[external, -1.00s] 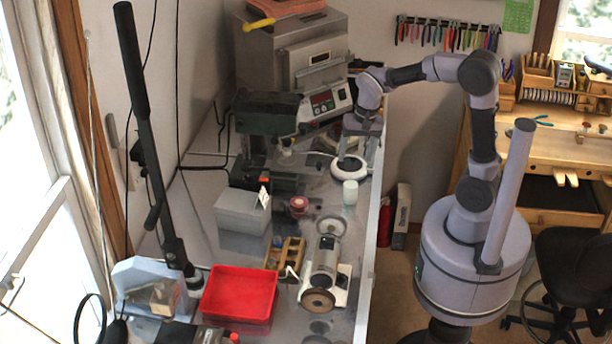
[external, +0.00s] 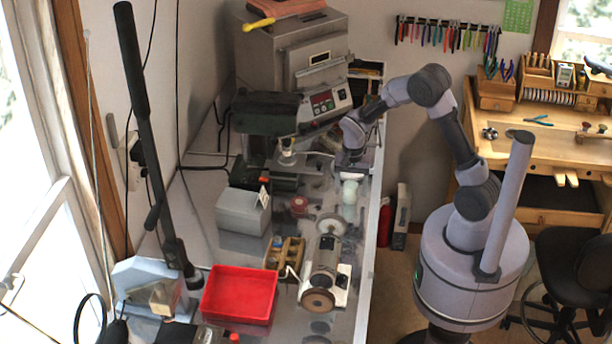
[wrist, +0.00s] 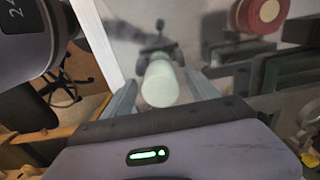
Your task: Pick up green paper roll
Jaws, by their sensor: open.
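The green paper roll (external: 349,192) is a small pale green cylinder standing on the metal bench near its right edge. In the wrist view the roll (wrist: 160,86) appears between the two fingers of my gripper (wrist: 160,80), with a gap on each side. My gripper (external: 351,166) is open and empty, low over the bench and just behind the roll in the external view. The fingertips are hard to make out there, and I cannot tell whether they reach around the roll.
The bench (external: 347,318) also carries a grinder-like machine (external: 326,262), a red tray (external: 238,295), a grey box (external: 242,212) and a red round container (external: 299,205). A green drill press (external: 265,112) stands behind. The bench's right edge is close to the roll.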

